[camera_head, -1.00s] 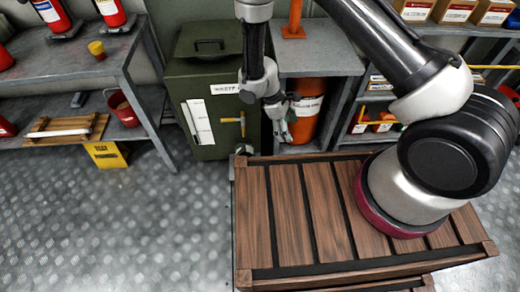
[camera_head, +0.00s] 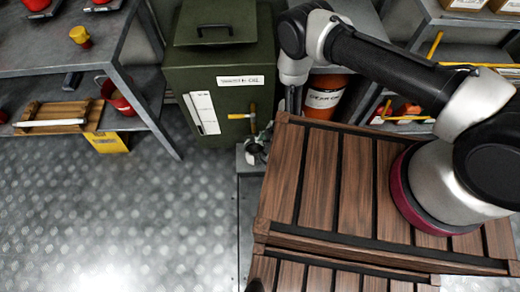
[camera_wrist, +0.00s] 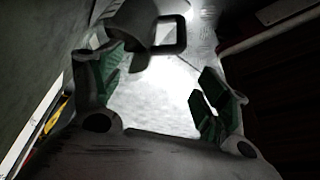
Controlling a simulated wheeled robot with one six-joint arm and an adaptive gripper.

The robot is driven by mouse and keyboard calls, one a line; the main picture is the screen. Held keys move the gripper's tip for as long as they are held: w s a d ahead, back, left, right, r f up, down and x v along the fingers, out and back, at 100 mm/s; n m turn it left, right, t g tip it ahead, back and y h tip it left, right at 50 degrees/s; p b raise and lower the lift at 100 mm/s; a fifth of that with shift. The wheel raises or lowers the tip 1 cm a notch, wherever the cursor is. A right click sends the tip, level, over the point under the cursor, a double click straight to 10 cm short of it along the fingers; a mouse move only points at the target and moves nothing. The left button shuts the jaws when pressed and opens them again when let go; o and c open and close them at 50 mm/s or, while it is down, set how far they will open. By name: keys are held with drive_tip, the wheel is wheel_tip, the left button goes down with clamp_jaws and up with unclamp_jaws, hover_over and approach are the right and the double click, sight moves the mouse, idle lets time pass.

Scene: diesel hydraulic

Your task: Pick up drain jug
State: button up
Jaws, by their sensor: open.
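A small pale rounded thing (camera_head: 255,153), possibly the drain jug, is low in front of the green tank's tap. It is partly hidden, so I cannot tell for sure. My gripper (camera_head: 293,100) points down right of the tap, its lower end hidden behind the slatted deck of my base. In the wrist view my gripper (camera_wrist: 160,70) is open, its green-padded fingers spread wide with nothing between the pads. Beyond the fingertips is a grey shape with a squarish handle-like opening (camera_wrist: 168,36), possibly the jug; I cannot tell.
A green tank (camera_head: 225,70) with a yellow-handled tap (camera_head: 243,116) stands behind. An orange drum (camera_head: 327,97) is right of my gripper. A grey bench (camera_head: 60,40) with a red bucket (camera_head: 118,97) is at left. The metal floor (camera_head: 120,210) at left is clear.

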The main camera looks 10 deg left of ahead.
sight(258, 154)
drive_tip(key=x, duration=0.7)
drive_tip(key=shift+s+a+f, duration=0.25)
drive_tip(key=shift+s+a, duration=0.05)
drive_tip(key=shift+a, duration=0.05)
clamp_jaws()
